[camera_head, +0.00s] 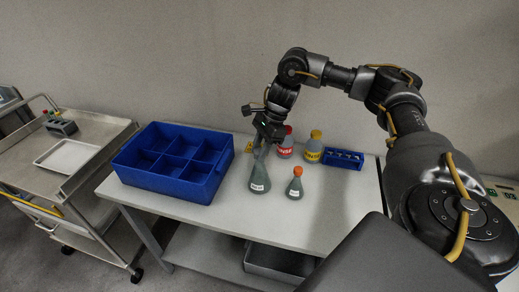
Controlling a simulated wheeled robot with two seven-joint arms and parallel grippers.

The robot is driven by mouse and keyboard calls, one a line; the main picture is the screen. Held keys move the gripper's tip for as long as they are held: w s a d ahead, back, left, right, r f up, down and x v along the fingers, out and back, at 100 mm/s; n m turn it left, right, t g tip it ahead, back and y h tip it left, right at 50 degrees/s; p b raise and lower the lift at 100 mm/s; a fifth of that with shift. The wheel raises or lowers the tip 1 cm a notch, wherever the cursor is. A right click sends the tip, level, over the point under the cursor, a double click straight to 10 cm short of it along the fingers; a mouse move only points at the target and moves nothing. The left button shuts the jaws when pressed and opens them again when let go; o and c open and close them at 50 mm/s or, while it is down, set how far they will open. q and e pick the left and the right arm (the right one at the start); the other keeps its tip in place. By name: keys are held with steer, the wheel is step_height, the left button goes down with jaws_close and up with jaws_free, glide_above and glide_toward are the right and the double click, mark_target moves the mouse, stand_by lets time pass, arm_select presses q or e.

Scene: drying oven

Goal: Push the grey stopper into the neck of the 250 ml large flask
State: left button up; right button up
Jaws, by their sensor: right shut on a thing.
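The large flask (259,182) is a grey-green conical flask with a white label, standing on the white table right of the blue crate. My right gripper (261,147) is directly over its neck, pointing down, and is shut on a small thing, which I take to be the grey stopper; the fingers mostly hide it. I see no grey stopper lying elsewhere on the table. Whether the stopper touches or sits in the neck is too small to tell. My left gripper is out of view.
A smaller flask with an orange stopper (295,187) stands close right. Behind are a red-capped bottle (285,147), a yellow-capped bottle (314,149) and a blue rack (343,158). A blue divided crate (172,190) is left. The table's front right is clear. A steel cart (98,132) stands far left.

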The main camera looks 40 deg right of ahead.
steer(key=shift+f, duration=0.3)
stand_by(0.5)
steer(key=o, duration=1.5)
steer(key=shift+r+p, duration=2.55)
steer(key=shift+r, duration=1)
